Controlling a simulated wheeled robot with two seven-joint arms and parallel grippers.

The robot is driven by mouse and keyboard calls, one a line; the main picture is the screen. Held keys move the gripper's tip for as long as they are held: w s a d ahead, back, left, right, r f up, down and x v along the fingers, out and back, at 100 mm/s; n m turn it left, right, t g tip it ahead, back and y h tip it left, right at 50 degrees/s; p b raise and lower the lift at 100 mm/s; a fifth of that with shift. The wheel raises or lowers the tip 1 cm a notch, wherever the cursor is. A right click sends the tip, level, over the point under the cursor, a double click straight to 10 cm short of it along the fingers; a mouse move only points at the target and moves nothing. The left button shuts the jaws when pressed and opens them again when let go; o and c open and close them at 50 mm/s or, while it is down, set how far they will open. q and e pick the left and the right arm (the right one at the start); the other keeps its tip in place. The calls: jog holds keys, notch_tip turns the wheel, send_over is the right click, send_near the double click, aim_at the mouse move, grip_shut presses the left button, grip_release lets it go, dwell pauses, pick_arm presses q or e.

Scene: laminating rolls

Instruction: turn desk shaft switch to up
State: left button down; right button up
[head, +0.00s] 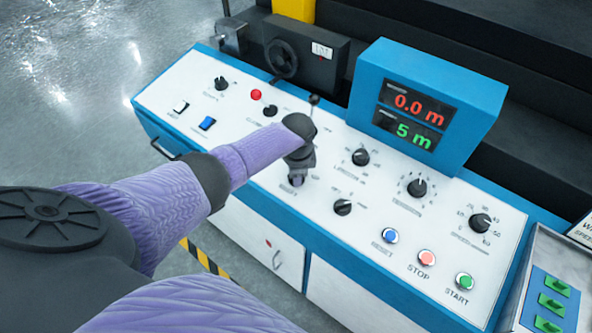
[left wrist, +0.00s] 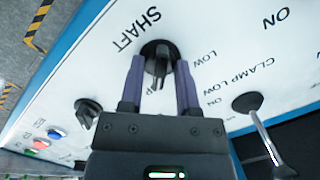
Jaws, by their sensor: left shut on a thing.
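The shaft switch (left wrist: 160,52) is a black rotary knob on the white desk panel (head: 240,105), under the printed word SHAFT in the left wrist view. My left gripper (head: 297,179) points down at the panel, and its two purple-grey fingers (left wrist: 159,68) sit one on each side of the knob's grip, shut on it. The knob's grip runs roughly up and down in the wrist view. The labels beside it are partly hidden by the fingers. In the head view, my own wrist and gripper cover the switch. My right gripper is not in view.
A lever labelled CLAMP (left wrist: 247,103) stands close to the right of my fingers in the wrist view. Another black knob (head: 343,207) is near the gripper. A blue display box (head: 430,105) rises behind; reset, stop and start buttons (head: 426,258) line the front right.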

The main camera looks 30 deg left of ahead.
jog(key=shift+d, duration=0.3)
pick_arm(q)
jog(key=c, duration=0.7)
grip_release()
jog(key=shift+o, duration=0.2)
notch_tip(320, 180, up, 10)
jog(key=s+p, duration=0.1)
jog(key=p, duration=0.3)
jog(key=shift+d, duration=0.4)
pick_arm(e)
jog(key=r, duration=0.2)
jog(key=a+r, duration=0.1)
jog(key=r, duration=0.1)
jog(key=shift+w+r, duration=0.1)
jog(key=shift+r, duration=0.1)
pick_arm(q)
jog(key=shift+f, duration=0.15)
